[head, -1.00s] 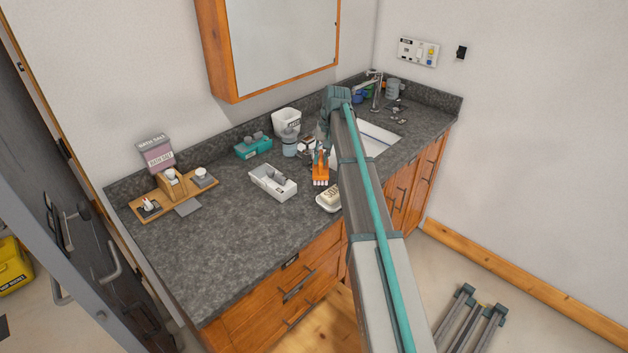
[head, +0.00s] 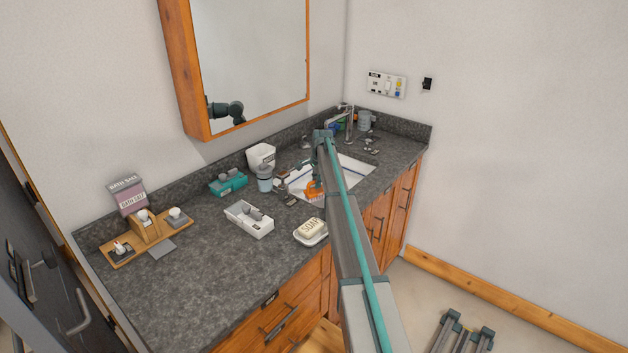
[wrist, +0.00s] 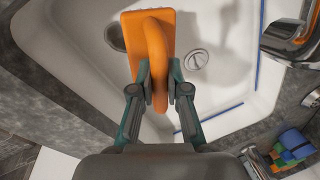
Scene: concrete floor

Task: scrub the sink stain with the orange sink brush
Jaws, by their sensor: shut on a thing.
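My gripper (wrist: 160,90) is shut on the loop handle of the orange sink brush (wrist: 149,25). The brush is held over the white sink basin (wrist: 222,25) in the wrist view. Its bristles face away from the camera and are mostly hidden; I cannot tell whether they touch the basin. A dark patch (wrist: 115,37) shows beside the brush's left edge, partly hidden; I cannot tell whether it is the stain. The drain (wrist: 196,60) lies right of the brush. In the head view the brush (head: 314,192) is at the sink's near left side, and my arm covers part of the sink (head: 357,168).
The faucet (head: 347,122) stands behind the sink, with blue and green items near it. A soap dish with soap (head: 311,228), a white tray (head: 240,223) and a grey cup (head: 265,183) stand left of the sink. The front left counter is clear.

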